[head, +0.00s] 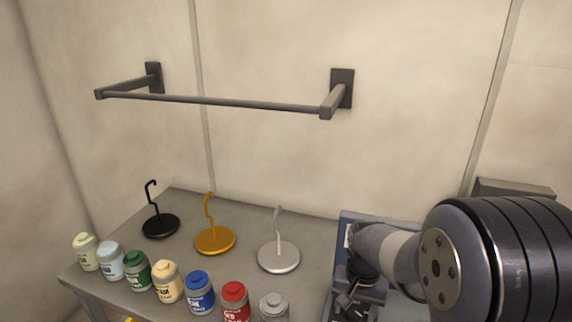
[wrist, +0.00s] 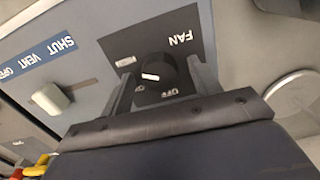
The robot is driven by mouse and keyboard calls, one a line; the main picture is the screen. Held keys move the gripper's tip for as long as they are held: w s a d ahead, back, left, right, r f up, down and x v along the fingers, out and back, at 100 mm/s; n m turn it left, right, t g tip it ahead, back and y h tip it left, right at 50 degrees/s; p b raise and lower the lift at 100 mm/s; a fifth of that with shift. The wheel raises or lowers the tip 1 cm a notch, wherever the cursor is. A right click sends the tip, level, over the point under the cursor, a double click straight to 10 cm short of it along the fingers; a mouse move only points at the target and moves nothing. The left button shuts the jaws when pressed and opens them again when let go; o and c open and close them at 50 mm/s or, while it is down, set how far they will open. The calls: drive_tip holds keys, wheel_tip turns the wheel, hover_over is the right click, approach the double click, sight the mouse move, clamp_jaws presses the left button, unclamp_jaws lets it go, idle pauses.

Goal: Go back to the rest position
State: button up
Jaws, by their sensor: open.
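My gripper (wrist: 161,72) is open in the wrist view, with one finger on each side of a round black knob (wrist: 157,78). The knob has a white mark and sits on a dark plate (wrist: 118,46) labelled FAN. I cannot tell whether either finger touches it. In the head view my gripper (head: 357,297) is low at the right, over a blue-grey panel (head: 347,218), largely hidden by my arm.
A pale lever (wrist: 50,98) sits beside a SHUT VENT OPEN label (wrist: 42,58). Black (head: 160,226), orange (head: 214,241) and silver (head: 278,257) hook stands and several jars (head: 167,282) are on the grey table (head: 120,232). A dark rail (head: 215,102) juts from the wall.

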drive_tip(key=n, duration=0.8)
idle(0.4)
